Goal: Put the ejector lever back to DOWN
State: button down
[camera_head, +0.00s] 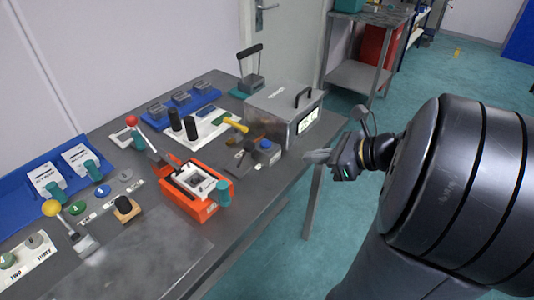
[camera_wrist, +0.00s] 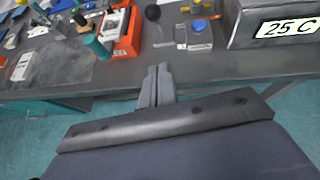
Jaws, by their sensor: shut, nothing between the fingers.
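No lever carries a readable label, so I cannot tell which one is the ejector lever. A lever with a red knob (camera_head: 131,121) leans up and left from the orange device (camera_head: 207,205). A lever with a yellow knob (camera_head: 52,208) stands at the front left. A yellow handle (camera_head: 235,125) and a small black knob (camera_head: 249,146) are near the blue button (camera_head: 265,144). In the wrist view the black knob (camera_wrist: 153,12) and blue button (camera_wrist: 199,25) are beyond my fingers. My gripper (camera_head: 308,156) is shut and empty, off the bench's right edge and touching nothing.
A metal box (camera_head: 273,112) with a display reading "25 C" (camera_wrist: 287,28) stands behind the blue button. Black cylinders (camera_head: 190,127) rise from a white plate. Blue trays (camera_head: 185,102) lie farther back. The floor (camera_head: 345,215) right of the bench is clear.

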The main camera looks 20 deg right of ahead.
jog(key=a+r+x, duration=0.1)
jog(key=r+x, duration=0.1)
jog(key=x, duration=1.1)
jog(key=shift+w+r, duration=0.2)
jog(key=shift+w, duration=0.1)
jog(key=shift+w+r, duration=0.1)
jog(key=shift+r, duration=0.1)
